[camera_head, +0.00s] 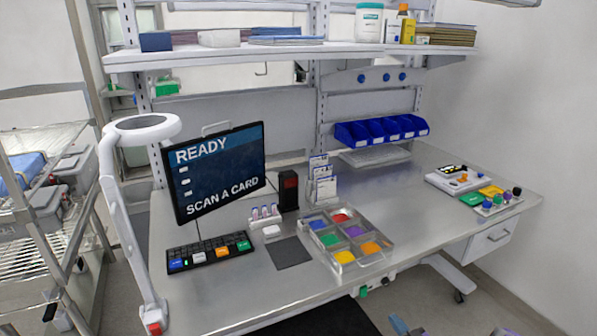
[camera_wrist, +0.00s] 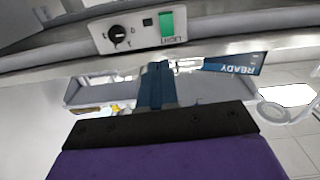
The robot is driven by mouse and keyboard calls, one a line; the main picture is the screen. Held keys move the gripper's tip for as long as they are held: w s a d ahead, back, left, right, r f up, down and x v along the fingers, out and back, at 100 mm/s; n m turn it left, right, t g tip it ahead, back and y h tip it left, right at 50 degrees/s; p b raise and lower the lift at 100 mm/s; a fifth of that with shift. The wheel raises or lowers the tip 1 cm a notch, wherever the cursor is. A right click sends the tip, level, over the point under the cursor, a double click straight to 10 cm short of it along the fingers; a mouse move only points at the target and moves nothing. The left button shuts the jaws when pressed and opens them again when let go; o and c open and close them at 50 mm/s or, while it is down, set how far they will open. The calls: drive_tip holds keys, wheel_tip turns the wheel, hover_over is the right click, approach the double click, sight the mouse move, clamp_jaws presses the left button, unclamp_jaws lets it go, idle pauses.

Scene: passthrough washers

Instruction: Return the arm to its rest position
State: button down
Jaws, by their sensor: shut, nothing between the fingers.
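My gripper (camera_wrist: 157,72) shows in the wrist view as narrow blue-grey fingers, shut and empty, beyond a black bar and a purple body. It is close to the workbench's front edge, where a pale control panel (camera_wrist: 137,32) has a black knob and a green light switch. The gripper is apart from the sorted trays and devices on the bench. In the head view, only small bits of my arm show at the bottom edge, and the gripper cannot be clearly made out there.
The workbench (camera_head: 220,290) carries a monitor (camera_head: 215,170), a keypad (camera_head: 210,252), a tray of coloured compartments (camera_head: 345,238) and a lamp (camera_head: 140,200) at left. Blue bins (camera_head: 382,130) hang behind. A wire rack (camera_head: 40,190) stands left. Open floor shows at the lower right.

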drive_tip(key=w+r+g+h, duration=0.5)
drive_tip(key=r, duration=0.4)
drive_tip(key=s+a+r+m+g+h, duration=0.25)
drive_tip(key=s+r+g, duration=0.25)
drive_tip(key=s+r, duration=0.4)
drive_tip(key=s+a+r+g, duration=0.3)
drive_tip(key=s+a, duration=0.3)
drive_tip(key=s, duration=0.7)
drive_tip(key=s+a+r+m+g+y, duration=0.1)
drive_tip(key=s+a+r+g, duration=0.2)
drive_tip(key=s, duration=1)
drive_tip(key=s+a+r+g, duration=0.2)
drive_tip(key=s+a+r, duration=0.4)
drive_tip(key=s+a, duration=0.4)
drive_tip(key=s, duration=0.3)
drive_tip(key=shift+a+r+m+g+y, duration=0.3)
drive_tip(key=shift+r+m+g+y, duration=0.05)
drive_tip(key=shift+r+g, duration=0.05)
drive_tip(key=c, duration=1.8)
unclamp_jaws()
